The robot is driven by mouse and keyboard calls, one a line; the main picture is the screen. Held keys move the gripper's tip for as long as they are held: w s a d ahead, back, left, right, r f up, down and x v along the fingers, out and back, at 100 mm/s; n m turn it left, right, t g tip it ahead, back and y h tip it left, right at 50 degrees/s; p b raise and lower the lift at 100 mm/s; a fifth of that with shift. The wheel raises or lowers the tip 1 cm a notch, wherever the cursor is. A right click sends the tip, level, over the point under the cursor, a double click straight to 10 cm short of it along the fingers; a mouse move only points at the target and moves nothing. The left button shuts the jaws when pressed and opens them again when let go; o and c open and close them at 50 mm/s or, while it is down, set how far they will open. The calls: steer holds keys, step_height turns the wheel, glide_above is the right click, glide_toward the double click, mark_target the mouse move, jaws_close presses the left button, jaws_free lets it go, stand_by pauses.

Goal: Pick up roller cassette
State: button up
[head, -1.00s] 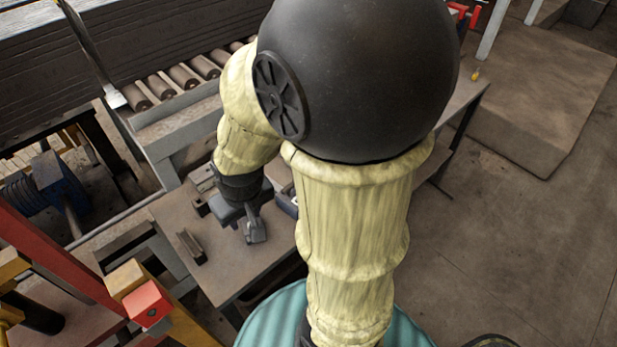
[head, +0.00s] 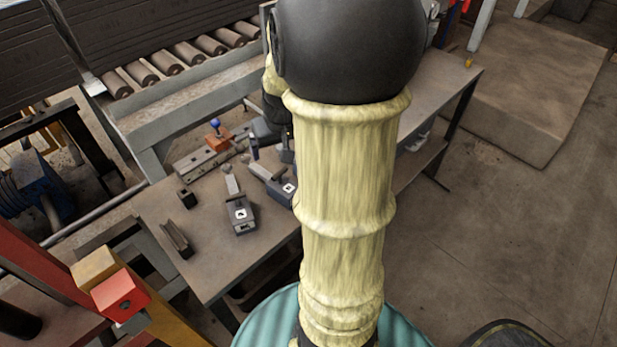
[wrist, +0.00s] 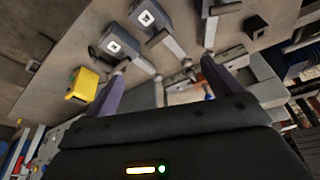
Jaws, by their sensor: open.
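Two grey block-shaped units with square black-and-white markers and pale bar handles lie on the workbench; I cannot tell which is the roller cassette. One grey unit (head: 241,215) lies near the bench middle, and the other grey unit (head: 283,189) is just right of it, partly behind my arm. In the wrist view a marked unit (wrist: 116,46) lies beyond the left finger, and another marked unit (wrist: 150,16) is at the top. My gripper (wrist: 165,62) is open, with nothing clearly held between its fingers. In the head view my arm hides most of it.
The workbench (head: 215,265) also carries a dark channel piece (head: 176,239), a small dark block (head: 187,198) and an orange block with a blue knob (head: 217,140). A yellow object (wrist: 84,86) shows in the wrist view. A roller conveyor (head: 170,63) stands behind.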

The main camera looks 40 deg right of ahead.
steer(key=d+m+b, duration=0.1)
steer(key=d+b, duration=0.1)
steer(key=d, duration=0.7)
steer(key=shift+d+f+t+h, duration=0.2)
steer(key=shift+f+t+h, duration=0.1)
steer(key=shift+f, duration=0.05)
steer(key=shift+s, duration=0.1)
steer(key=x, duration=1.2)
steer(key=shift+f, duration=0.1)
steer(key=shift+x, duration=2.65)
steer(key=shift+s, duration=0.1)
